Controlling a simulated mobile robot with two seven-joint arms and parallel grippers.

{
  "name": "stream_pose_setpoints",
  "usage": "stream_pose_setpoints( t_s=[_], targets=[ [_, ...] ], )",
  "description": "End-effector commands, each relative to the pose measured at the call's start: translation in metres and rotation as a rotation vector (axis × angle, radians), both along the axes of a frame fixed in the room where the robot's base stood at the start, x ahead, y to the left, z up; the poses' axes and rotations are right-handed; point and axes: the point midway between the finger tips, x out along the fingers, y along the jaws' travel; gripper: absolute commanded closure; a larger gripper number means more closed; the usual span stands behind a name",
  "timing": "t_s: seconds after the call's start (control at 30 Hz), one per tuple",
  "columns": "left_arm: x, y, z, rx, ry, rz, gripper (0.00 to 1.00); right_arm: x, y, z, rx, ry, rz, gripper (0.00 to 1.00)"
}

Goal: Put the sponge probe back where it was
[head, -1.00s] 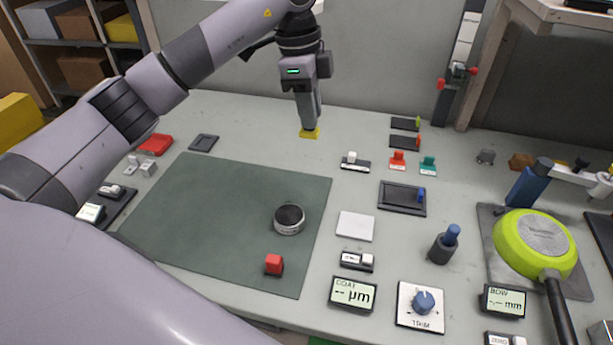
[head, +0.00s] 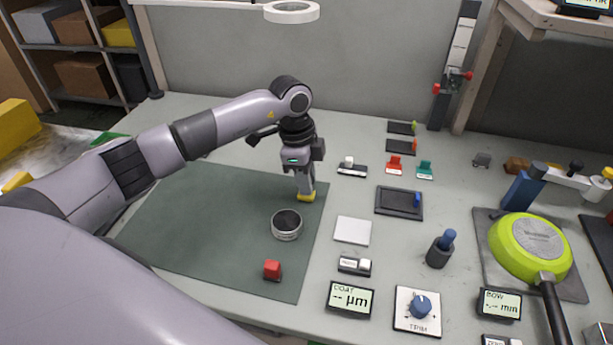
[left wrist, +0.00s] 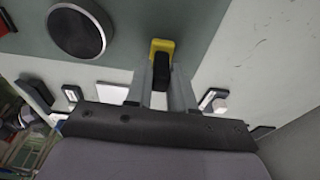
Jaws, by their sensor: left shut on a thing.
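The sponge probe is a small yellow block with a black part. It shows at the fingertips in the head view (head: 306,197) and between the fingers in the left wrist view (left wrist: 161,48). My left gripper (head: 305,190) points down and is shut on it. The probe is at the back right edge of the green mat (head: 190,220); I cannot tell whether it touches. A round metal dish with a dark top (head: 287,224) stands on the mat just in front of it, and also shows in the left wrist view (left wrist: 78,30). My right gripper is not in view.
A red block (head: 272,270) sits near the mat's front right. Right of the mat are a white square plate (head: 353,231), a black tray (head: 399,202), a display (head: 350,299) and a green pan (head: 530,247). The left of the mat is clear.

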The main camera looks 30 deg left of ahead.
Motion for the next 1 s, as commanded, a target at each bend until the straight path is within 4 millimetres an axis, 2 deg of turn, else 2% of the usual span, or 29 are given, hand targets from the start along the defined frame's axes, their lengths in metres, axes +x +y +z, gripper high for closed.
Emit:
stream_pose_setpoints(
  t_s=[0.27,0.3,0.37,0.63,0.77,0.87,1.0],
  targets=[
    [0.000,0.000,-0.002,-0.001,0.000,-0.001,1.00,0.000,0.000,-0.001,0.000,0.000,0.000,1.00],
    [0.000,0.000,-0.002,-0.001,-0.001,-0.001,0.67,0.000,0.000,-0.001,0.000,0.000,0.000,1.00],
    [0.000,0.000,-0.002,-0.001,-0.001,-0.001,0.51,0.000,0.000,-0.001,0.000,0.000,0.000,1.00],
    [0.000,0.000,-0.001,-0.001,-0.001,-0.001,0.51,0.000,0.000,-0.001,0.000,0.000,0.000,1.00],
    [0.001,0.000,0.007,-0.001,-0.003,-0.001,0.51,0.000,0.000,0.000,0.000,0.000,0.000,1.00],
    [0.001,0.003,0.022,-0.002,-0.006,-0.001,0.51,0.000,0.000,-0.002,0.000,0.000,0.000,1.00],
    [-0.001,0.007,0.052,0.000,-0.007,-0.001,0.51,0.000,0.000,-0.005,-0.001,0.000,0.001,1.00]
  ],
)
